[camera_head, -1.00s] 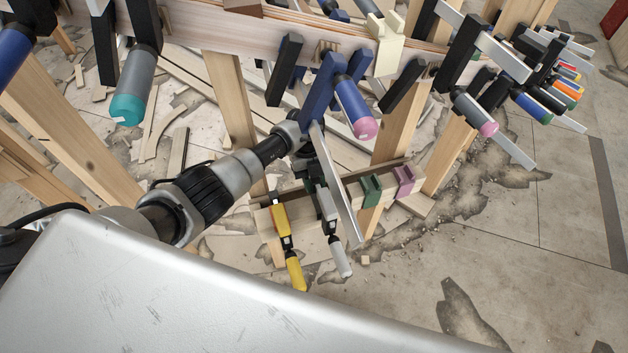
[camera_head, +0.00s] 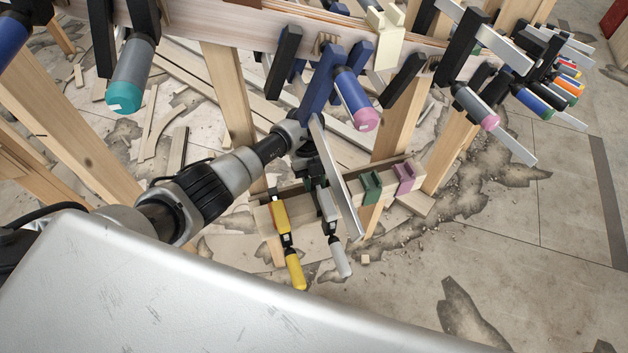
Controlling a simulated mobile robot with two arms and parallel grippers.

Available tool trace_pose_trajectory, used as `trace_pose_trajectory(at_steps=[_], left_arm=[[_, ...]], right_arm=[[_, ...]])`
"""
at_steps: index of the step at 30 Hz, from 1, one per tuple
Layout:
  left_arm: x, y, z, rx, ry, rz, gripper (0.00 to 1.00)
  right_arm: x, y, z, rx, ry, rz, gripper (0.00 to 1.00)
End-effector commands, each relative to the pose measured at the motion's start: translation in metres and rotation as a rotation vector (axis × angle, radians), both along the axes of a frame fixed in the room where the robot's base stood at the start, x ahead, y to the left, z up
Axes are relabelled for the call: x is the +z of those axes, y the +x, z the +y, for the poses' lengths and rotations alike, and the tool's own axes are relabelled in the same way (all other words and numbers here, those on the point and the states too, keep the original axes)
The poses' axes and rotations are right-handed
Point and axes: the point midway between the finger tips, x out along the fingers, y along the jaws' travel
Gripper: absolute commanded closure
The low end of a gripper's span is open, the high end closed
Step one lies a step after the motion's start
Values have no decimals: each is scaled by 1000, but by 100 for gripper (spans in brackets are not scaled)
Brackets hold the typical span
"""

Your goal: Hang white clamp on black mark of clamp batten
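The white clamp (camera_head: 340,258) hangs at the front of the wooden clamp batten (camera_head: 263,222), just right of a yellow-handled clamp (camera_head: 293,265). Its pale handle points down. My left gripper (camera_head: 314,170) is low over the batten, close above the white clamp's upper part. The silver bar of a blue clamp passes in front of the gripper and hides the fingers, so I cannot tell whether they touch or hold the clamp. No black mark can be made out on the batten. My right gripper is out of view.
A blue clamp (camera_head: 320,85) with a pink-tipped handle hangs on the curved wooden stringer (camera_head: 250,29) above my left gripper. Several more clamps line the stringer. Wood scraps litter the floor.

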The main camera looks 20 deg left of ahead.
Motion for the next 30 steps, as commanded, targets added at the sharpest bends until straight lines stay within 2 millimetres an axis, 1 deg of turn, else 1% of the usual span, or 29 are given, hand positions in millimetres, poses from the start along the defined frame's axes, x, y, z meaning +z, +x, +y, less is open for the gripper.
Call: trace_pose_trajectory(at_steps=[1, 3, 4, 12, 16, 20, 24, 30], left_arm=[[-2, 1, 5, 6, 11, -3, 59], [-2, 1, 6, 7, 12, -4, 49], [-2, 1, 6, 7, 12, -4, 45], [-3, 1, 6, 8, 11, -6, 45], [2, 1, 5, 8, 9, -6, 45], [20, 1, 3, 7, 8, -9, 45], [47, 1, 3, 8, 6, -8, 45], [80, 0, 2, 6, 5, -4, 45]], right_arm=[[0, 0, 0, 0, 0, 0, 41], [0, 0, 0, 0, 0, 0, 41], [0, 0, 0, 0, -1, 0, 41], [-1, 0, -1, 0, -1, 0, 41], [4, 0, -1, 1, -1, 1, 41], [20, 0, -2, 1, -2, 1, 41], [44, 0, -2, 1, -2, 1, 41], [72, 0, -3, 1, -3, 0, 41]])
